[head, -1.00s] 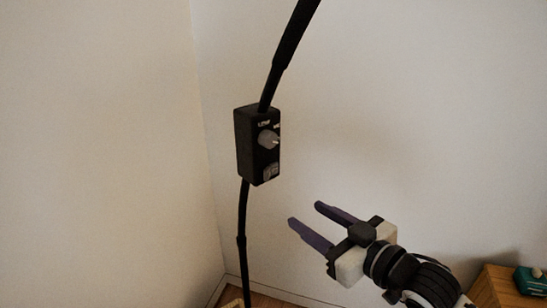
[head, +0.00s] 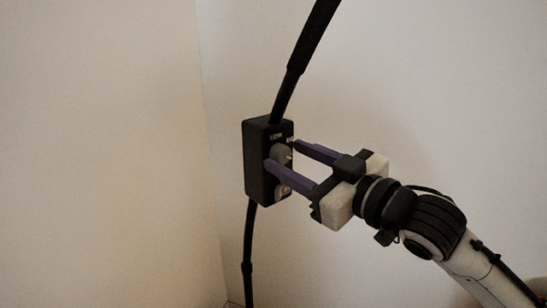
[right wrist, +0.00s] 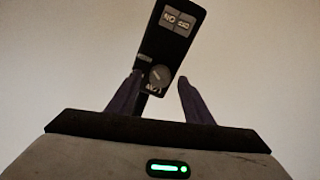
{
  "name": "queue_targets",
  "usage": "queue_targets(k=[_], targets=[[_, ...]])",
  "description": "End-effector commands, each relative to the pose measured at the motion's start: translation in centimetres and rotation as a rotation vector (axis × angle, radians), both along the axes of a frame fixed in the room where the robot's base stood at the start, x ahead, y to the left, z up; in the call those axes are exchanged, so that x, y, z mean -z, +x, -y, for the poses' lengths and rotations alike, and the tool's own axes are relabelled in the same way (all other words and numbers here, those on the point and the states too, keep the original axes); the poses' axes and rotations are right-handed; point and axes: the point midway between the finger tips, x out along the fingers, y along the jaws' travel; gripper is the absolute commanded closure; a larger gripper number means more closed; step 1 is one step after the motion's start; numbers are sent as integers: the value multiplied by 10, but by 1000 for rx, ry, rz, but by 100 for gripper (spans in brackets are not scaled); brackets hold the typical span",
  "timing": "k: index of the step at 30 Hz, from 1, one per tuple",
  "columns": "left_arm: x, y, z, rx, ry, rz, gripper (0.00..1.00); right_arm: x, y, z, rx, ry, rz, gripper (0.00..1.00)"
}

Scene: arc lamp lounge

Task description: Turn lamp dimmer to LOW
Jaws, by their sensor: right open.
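The lamp dimmer is a black box (head: 256,170) on the dark lamp pole. A round grey knob (head: 284,151) is on its front under small white lettering, too small to read; it also shows in the right wrist view (right wrist: 159,76). A switch (right wrist: 178,21) on the same face shows in the right wrist view. My right gripper (head: 283,155) is open at the box, its purple fingers pointing at the front face. In the right wrist view the knob lies between the two fingers (right wrist: 159,84), with gaps visible; contact is not clear. My left gripper is not in view.
The black lamp pole (head: 314,38) rises from the box toward the upper right and continues below it (head: 248,250). Plain pale walls (head: 430,90) meet in a corner behind. The space around the box is otherwise clear.

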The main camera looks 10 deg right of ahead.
Motion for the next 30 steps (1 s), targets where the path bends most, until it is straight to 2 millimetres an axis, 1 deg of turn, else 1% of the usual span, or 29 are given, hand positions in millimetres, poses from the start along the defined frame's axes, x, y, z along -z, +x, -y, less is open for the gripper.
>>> queue_targets(k=[12, 17, 18, 19, 20, 26, 30], targets=[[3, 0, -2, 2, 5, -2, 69, 0, 2, 1, 9, 0, -1, 54], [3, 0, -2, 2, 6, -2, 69, 0, 2, 1, 9, 0, -1, 81], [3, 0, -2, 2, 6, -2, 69, 0, 2, 1, 9, 0, -1, 87], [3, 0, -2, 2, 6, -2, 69, 0, 2, 1, 9, 0, -1, 92], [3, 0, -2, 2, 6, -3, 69, 0, 2, 1, 9, 0, -1, 95], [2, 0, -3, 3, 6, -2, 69, 0, 2, 0, 8, -11, 4, 95], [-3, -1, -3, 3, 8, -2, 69, -1, 2, 0, 8, -51, 22, 95]])
